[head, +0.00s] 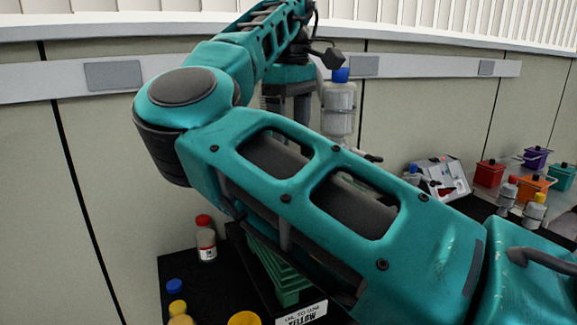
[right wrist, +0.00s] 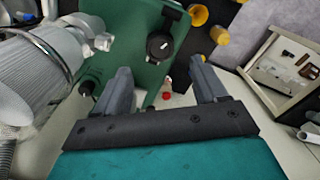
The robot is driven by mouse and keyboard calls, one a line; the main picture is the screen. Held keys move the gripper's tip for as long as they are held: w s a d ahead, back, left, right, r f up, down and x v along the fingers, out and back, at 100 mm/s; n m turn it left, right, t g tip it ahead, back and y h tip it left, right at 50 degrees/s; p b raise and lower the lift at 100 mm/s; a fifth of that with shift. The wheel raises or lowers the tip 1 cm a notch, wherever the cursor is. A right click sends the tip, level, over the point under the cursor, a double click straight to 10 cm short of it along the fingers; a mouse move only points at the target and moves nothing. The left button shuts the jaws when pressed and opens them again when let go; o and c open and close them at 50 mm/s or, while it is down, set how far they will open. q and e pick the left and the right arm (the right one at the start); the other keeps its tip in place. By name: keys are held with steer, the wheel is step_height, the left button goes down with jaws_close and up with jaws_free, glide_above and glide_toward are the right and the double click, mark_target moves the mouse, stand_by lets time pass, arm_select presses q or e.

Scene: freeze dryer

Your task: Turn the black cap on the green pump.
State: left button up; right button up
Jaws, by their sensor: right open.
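The green pump (right wrist: 122,48) fills the upper middle of the right wrist view, with its green face tilted in the picture. A round black cap (right wrist: 159,46) with a small white mark sits on that face. My right gripper (right wrist: 163,82) is open, with its two grey fingers apart and nothing between them. In the head view my right gripper (head: 288,105) points down behind my large teal arm. I cannot make out the pump or cap there. My left gripper is not in view.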

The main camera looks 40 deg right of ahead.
step_height(320, 180, down, 8)
steer(key=shift+r, duration=0.1)
steer(key=shift+c, duration=0.2)
steer(key=c, duration=1)
steer(key=shift+m, duration=0.4)
